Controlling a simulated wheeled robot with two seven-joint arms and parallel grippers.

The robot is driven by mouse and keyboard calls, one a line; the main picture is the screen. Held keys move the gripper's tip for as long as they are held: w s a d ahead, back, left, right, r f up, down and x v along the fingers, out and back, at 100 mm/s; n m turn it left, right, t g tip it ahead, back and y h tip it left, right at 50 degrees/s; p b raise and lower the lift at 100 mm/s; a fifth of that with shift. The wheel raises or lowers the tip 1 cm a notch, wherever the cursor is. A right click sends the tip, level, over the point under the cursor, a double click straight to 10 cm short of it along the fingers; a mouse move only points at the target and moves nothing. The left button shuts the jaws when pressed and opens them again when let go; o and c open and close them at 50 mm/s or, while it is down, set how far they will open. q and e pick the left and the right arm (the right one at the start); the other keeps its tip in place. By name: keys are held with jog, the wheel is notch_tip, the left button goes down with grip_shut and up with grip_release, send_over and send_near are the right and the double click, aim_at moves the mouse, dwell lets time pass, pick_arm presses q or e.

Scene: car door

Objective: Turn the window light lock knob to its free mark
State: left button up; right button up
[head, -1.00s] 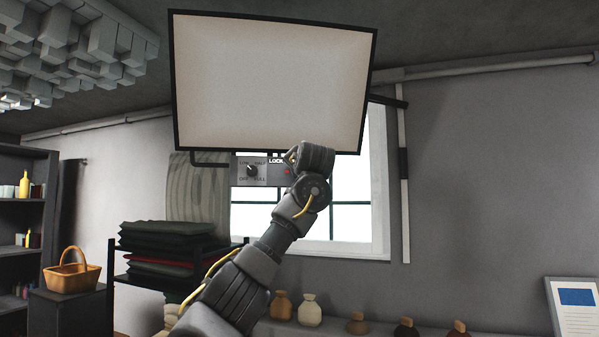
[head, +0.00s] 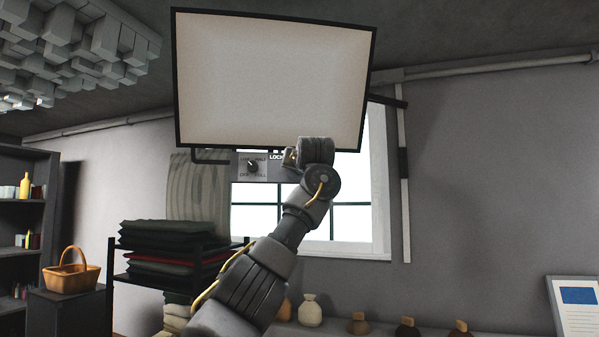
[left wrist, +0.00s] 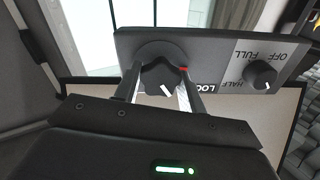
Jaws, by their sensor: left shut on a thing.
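The window light (head: 272,80) is a large pale panel in a black frame. A grey control plate (head: 240,175) hangs under it; the plate also shows in the left wrist view (left wrist: 215,50). The lock knob (left wrist: 157,78) is dark and round, with a white pointer line slanting to lower right, toward the partly hidden word LOCK. A small red mark (left wrist: 184,69) sits beside the right-hand finger. My left gripper (head: 291,157) is shut on the lock knob, one finger on each side, as the left wrist view shows (left wrist: 160,92). The free mark is not readable. My right gripper is out of view.
A second knob (left wrist: 262,75), labelled OFF, HALF and FULL, is on the same plate. A bright window (head: 350,215) is behind. A shelf with folded cloths (head: 165,237) and a basket (head: 70,270) stand at left.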

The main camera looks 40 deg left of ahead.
pick_arm(q)
jog(key=shift+n+p, duration=0.55)
jog(key=shift+n, duration=5.15)
jog(key=o, duration=1)
jog(key=shift+c, duration=0.2)
jog(key=shift+s, duration=0.1)
